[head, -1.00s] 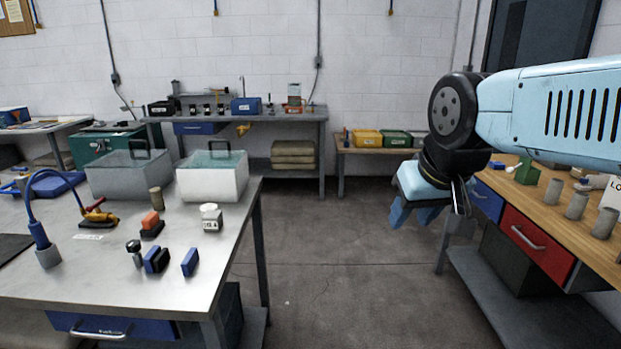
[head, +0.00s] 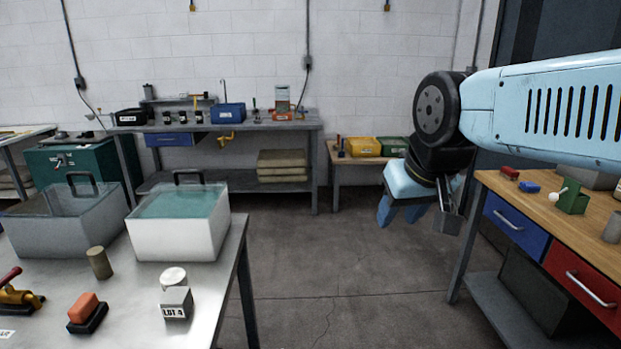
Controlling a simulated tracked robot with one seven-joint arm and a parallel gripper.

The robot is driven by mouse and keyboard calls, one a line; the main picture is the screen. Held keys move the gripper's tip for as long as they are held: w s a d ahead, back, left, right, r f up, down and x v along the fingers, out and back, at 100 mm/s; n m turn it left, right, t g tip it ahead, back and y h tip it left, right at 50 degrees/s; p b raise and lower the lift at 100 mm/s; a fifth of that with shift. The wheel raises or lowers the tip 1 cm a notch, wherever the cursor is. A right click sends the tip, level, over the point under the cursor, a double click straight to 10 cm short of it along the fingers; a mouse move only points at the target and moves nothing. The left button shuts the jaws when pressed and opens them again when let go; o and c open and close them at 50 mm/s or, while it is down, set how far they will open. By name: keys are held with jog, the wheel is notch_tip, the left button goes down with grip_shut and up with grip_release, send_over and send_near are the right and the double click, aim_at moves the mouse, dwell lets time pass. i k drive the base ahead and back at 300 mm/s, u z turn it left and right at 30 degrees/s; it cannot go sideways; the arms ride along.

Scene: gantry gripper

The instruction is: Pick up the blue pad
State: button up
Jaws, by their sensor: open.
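My gripper (head: 401,212) hangs from my arm at right of centre, pointing down over open floor. Its blue fingers are apart, with nothing seen between them. It is well away from both benches. I see nothing that I can surely call the blue pad now. The table's near part, where small blue blocks stood earlier, is out of the picture.
A wooden bench (head: 560,215) with drawers stands at right. The floor (head: 330,270) between is clear. A back bench (head: 235,128) holds a blue box (head: 229,113).

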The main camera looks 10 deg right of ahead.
aim_at(529, 188)
jog(key=z, duration=0.2)
jog(key=i, duration=1.05)
jog(key=z, duration=0.7)
jog(key=i, duration=0.9)
jog(key=z, duration=1.2)
jog(key=i, duration=0.8)
jog(key=z, duration=0.35)
jog(key=k, duration=0.6)
jog(key=z, duration=0.2)
jog(key=i, duration=0.6)
jog(key=u, duration=0.1)
